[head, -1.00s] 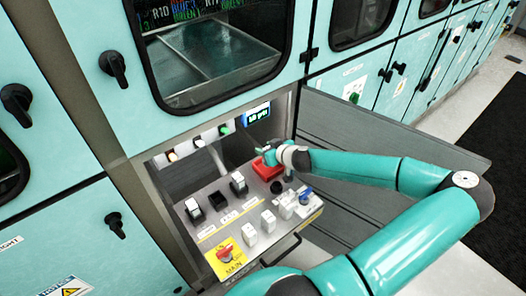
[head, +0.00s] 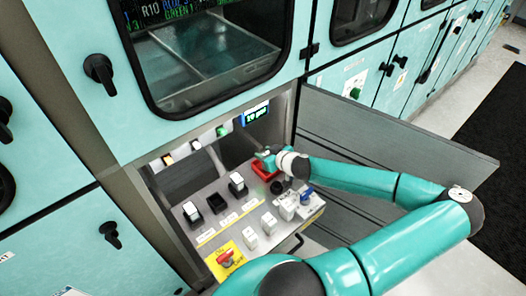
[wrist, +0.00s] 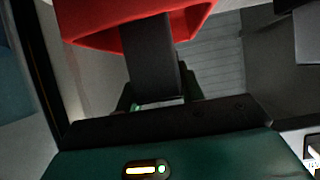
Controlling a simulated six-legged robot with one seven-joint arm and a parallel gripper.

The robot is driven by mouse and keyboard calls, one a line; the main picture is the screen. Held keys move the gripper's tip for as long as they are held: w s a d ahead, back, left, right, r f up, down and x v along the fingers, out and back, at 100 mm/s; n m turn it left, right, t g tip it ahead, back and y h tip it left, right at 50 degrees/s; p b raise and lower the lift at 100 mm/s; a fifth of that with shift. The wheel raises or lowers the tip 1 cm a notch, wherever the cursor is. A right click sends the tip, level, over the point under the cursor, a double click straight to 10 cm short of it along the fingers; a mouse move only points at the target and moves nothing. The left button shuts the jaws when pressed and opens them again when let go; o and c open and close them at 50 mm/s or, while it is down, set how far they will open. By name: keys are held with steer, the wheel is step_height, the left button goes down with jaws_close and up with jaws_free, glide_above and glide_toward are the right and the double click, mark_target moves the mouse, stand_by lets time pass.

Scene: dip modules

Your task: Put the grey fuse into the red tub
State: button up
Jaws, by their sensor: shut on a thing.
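The red tub (head: 262,171) sits at the back right of the sloped panel in the head view. Its red wall (wrist: 95,25) fills the top of the wrist view. My gripper (head: 266,156) is just above the tub in the head view. In the wrist view my gripper (wrist: 157,98) is shut on a dark grey block, the grey fuse (wrist: 150,55), which stands out from the fingers across the tub. I cannot tell whether the fuse's far end is inside the tub. The fuse is not discernible in the head view.
The panel (head: 225,232) carries several pale modules, a black empty socket (head: 216,204), a blue-topped switch (head: 306,198) and a red knob on a yellow plate (head: 226,260). A lit display (head: 255,114) is behind the tub. An open grey door (head: 400,140) stands at the right.

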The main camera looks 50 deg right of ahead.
steer(key=shift+f, duration=0.3)
steer(key=o, duration=1.1)
